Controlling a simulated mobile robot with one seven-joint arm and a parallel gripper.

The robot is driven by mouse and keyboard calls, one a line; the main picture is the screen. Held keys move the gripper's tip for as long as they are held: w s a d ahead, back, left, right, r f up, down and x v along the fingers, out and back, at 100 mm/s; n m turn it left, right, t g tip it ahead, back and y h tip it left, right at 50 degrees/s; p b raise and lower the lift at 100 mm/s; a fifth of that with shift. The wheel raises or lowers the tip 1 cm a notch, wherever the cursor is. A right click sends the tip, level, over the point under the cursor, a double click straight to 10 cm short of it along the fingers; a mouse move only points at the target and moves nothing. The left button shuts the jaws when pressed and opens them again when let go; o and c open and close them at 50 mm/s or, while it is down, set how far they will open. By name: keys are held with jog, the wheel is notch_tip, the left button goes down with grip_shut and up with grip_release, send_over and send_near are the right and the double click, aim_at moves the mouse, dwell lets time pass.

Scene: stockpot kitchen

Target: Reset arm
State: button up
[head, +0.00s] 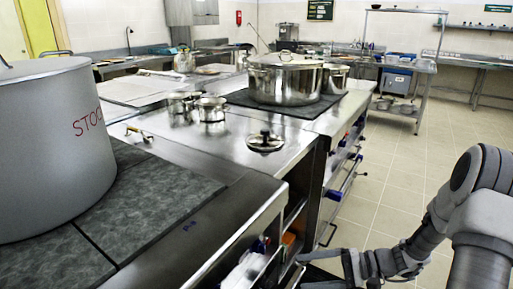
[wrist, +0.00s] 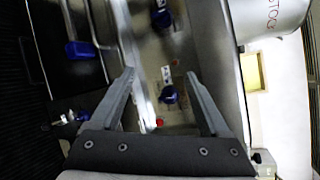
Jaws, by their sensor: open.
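My arm reaches in from the lower right of the head view, low beside the front of the steel counter (head: 262,215). My gripper (head: 302,271) is at the counter's side, below the level of its top, near the open shelves. In the wrist view my gripper (wrist: 159,75) has its two fingers spread wide apart, with nothing held between them. Past the fingers the wrist view shows the counter front with blue knobs or handles (wrist: 168,95), turned sideways.
A large grey stockpot (head: 50,150) stands on the dark cooktop at left; part of it shows in the wrist view (wrist: 268,14). A shiny lidded pot (head: 285,82), small pots (head: 211,109) and a lid (head: 265,141) stand farther back. The tiled floor (head: 400,170) at right is clear.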

jog(key=s+r+n+t+h, duration=0.2)
jog(key=s+r+n+h, duration=0.1)
jog(key=s+r+h, duration=0.4)
jog(key=s+r+n+t+h, duration=0.2)
jog(key=s+r+h, duration=0.6)
jog(key=r, duration=0.6)
jog(key=shift+s+d+n, duration=0.25)
jog(key=shift+s+n, duration=0.6)
jog(key=shift+n, duration=0.05)
